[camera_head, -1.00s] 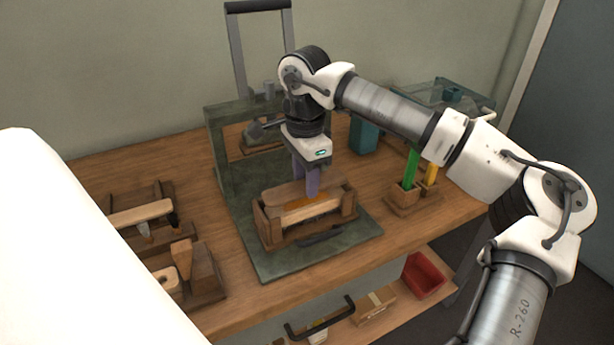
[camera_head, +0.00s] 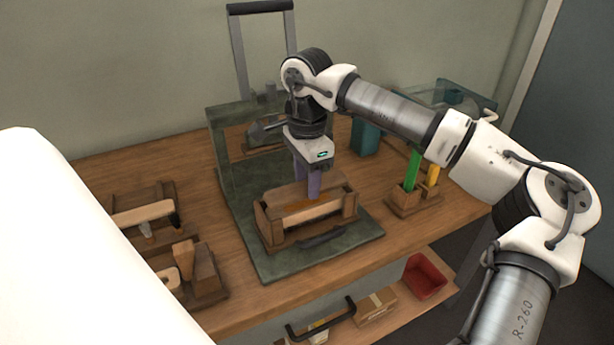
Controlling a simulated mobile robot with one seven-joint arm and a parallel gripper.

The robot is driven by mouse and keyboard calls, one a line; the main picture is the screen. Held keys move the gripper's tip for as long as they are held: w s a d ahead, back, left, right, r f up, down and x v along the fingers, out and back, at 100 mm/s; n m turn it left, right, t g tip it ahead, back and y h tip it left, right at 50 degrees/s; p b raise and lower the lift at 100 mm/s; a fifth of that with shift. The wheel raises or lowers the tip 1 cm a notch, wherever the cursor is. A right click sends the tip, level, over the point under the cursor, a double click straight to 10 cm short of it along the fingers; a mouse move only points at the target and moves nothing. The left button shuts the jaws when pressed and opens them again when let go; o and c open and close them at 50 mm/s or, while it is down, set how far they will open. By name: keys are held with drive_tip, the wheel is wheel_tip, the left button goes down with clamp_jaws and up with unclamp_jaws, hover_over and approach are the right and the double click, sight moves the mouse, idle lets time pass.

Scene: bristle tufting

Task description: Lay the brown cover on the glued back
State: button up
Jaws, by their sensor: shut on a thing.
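The brown cover (camera_head: 284,195) is a flat wooden board. My gripper (camera_head: 308,193) has purple fingers and is shut on it from above, over the wooden cradle (camera_head: 349,205). The cover lies low between the cradle's end posts, roughly level with it. An amber strip (camera_head: 292,207), which looks like the glued back, shows along the cover's near edge. The pale side of the block (camera_head: 312,214) shows below that. My fingers hide part of the cover. I cannot tell whether the cover touches the glue all along.
The cradle stands on a dark green press base (camera_head: 275,265) with an upright frame and lever behind. At right are a holder with green and yellow tools (camera_head: 414,200) and a teal container (camera_head: 364,137). Wooden racks (camera_head: 205,272) stand at left. A red bin (camera_head: 425,276) is on the shelf below.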

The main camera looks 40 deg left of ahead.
drive_tip(key=shift+f, duration=0.2)
drive_tip(key=shift+f+b, duration=0.7)
drive_tip(key=shift+f, duration=0.2)
drive_tip(key=shift+f, duration=0.45)
idle(0.5)
drive_tip(key=o, duration=1.5)
drive_tip(key=shift+c, duration=0.2)
drive_tip(key=shift+r, duration=0.1)
drive_tip(key=shift+r+p, duration=2.7)
drive_tip(key=shift+r, duration=1.25)
